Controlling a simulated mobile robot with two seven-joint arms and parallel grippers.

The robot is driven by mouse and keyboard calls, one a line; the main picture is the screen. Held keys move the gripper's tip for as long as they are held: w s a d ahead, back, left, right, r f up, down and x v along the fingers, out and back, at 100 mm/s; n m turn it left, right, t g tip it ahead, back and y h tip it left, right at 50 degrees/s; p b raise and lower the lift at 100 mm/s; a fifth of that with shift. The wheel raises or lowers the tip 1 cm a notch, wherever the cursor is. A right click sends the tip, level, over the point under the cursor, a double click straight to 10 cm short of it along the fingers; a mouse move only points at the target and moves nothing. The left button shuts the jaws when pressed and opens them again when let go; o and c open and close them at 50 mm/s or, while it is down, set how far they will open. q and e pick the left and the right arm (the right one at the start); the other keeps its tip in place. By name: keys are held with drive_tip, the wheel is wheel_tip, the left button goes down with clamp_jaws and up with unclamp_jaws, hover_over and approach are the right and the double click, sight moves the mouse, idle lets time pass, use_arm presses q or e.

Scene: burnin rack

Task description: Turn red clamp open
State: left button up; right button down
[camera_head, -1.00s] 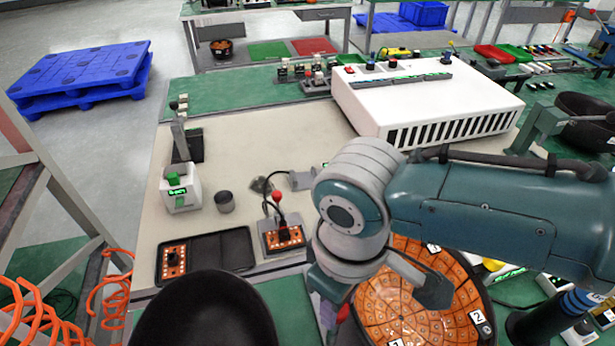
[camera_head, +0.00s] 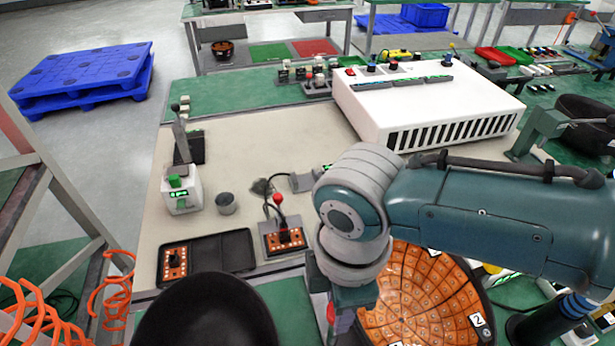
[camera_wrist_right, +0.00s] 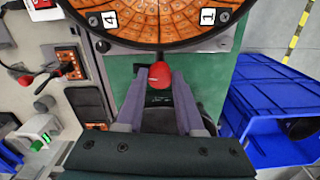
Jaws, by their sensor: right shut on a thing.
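The red clamp (camera_wrist_right: 160,75) shows as a red knob-like end at the rim of the round orange burn-in board (camera_wrist_right: 150,18) in the right wrist view. In the head view a small red part of it (camera_head: 331,312) shows beside my gripper, at the left edge of the orange board (camera_head: 425,290). My right gripper (camera_wrist_right: 158,80) has its two grey-purple fingers on either side of the red end and is shut on it. In the head view my wrist hides most of the clamp and the fingers. My left gripper is not in view.
A lever with a red ball (camera_head: 278,199) stands on a small orange panel left of my arm. A black tray (camera_head: 222,251) and a black rounded thing (camera_head: 205,315) lie nearer. A white box (camera_head: 425,105) stands behind. A blue bin (camera_wrist_right: 275,110) is right in the wrist view.

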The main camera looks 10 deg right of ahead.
drive_tip(key=shift+a+n, duration=0.1)
drive_tip(key=shift+n, duration=0.5)
drive_tip(key=c, duration=0.5)
unclamp_jaws()
drive_tip(key=shift+c, duration=0.2)
wheel_tip(320, 180, up, 10)
drive_tip(key=p, duration=0.2)
